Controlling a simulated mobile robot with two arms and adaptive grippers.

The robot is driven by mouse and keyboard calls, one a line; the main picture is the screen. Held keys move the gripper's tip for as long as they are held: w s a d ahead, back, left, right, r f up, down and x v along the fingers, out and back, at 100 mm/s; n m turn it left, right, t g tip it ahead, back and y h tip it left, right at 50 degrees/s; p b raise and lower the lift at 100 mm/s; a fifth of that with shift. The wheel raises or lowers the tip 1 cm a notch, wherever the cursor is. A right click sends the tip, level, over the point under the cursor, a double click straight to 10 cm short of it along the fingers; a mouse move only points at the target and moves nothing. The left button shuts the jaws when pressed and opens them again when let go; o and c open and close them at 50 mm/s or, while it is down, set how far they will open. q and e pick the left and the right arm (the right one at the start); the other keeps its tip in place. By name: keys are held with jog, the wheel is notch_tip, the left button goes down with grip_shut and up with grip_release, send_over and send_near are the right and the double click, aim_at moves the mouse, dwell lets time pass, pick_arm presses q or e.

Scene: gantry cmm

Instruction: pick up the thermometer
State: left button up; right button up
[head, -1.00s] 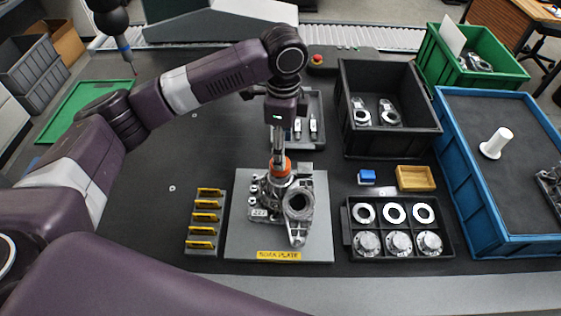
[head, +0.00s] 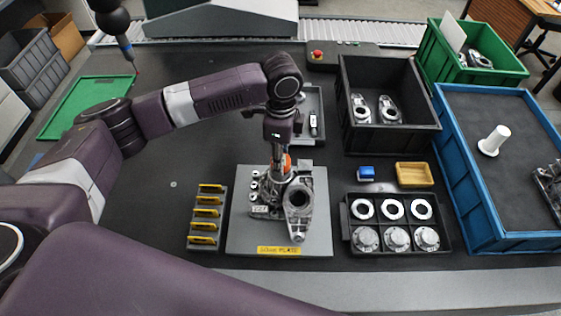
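I cannot make out a thermometer for certain in the head view. My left gripper (head: 279,160) points down over the metal casting (head: 298,206) on the grey base plate (head: 245,238). An orange part (head: 288,163) shows just behind the gripper's fingers and is partly hidden by them. The fingers are small and dark against the casting, so I cannot tell whether they are open or shut, or touching anything. My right gripper is out of view.
A rack with yellow-marked slots (head: 190,228) stands left of the plate.

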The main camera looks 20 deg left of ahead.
pick_arm(q)
jog(key=shift+c, duration=1.4)
jog(key=shift+r, duration=0.1)
